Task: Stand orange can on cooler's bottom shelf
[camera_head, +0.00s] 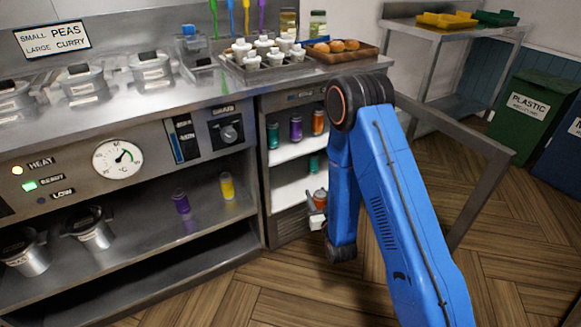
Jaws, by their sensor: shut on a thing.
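An orange can (320,198) is held by my gripper (317,212), low in front of the cooler's right side, by the edge of the bottom shelf. My gripper is small in view and partly hidden by my blue arm; its jaws are shut on the can. The can looks roughly upright. The cooler (264,185) is open at the front. Its white bottom shelf (288,190) has a teal can (314,163) toward the back right, with bare room to the left. I cannot tell whether the held can touches the shelf.
The cooler's upper shelf (290,152) holds a teal can (273,135), a purple can (296,128) and another orange can (318,122). Purple (181,202) and yellow (227,186) cans stand under the counter at left. A metal table leg (480,195) is right of my arm.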

